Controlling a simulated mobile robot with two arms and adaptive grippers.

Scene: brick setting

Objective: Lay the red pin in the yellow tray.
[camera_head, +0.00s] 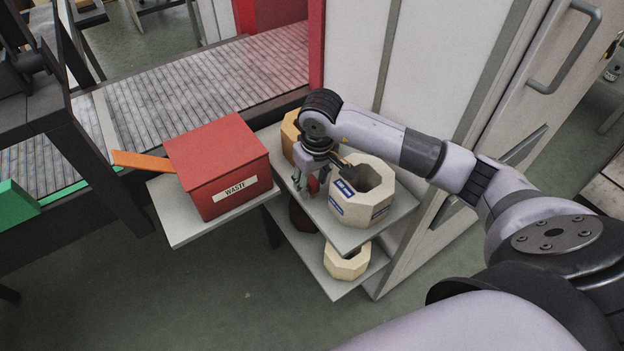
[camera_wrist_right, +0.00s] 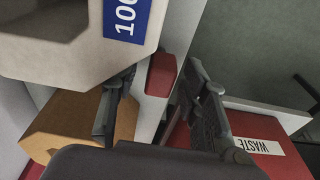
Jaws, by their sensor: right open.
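The red pin (camera_head: 313,185) is a small red piece on the upper grey shelf, partly hidden by my right gripper. In the wrist view the red pin (camera_wrist_right: 160,75) shows as a rounded red block between the two fingers, apart from them as far as I can see. My right gripper (camera_head: 308,182) points down at it, and its fingers (camera_wrist_right: 160,108) are open. An ochre-yellow angular container (camera_head: 290,135) stands behind the gripper, mostly hidden; it also shows in the wrist view (camera_wrist_right: 75,125). I cannot tell if it is the yellow tray. My left gripper is out of view.
A cream octagonal pot (camera_head: 375,208) with blue labels stands close right of the gripper. A red box marked WASTE (camera_head: 218,165) sits on a grey shelf to the left, with an orange flap (camera_head: 143,161). Another cream pot (camera_head: 346,262) is on the lower shelf.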

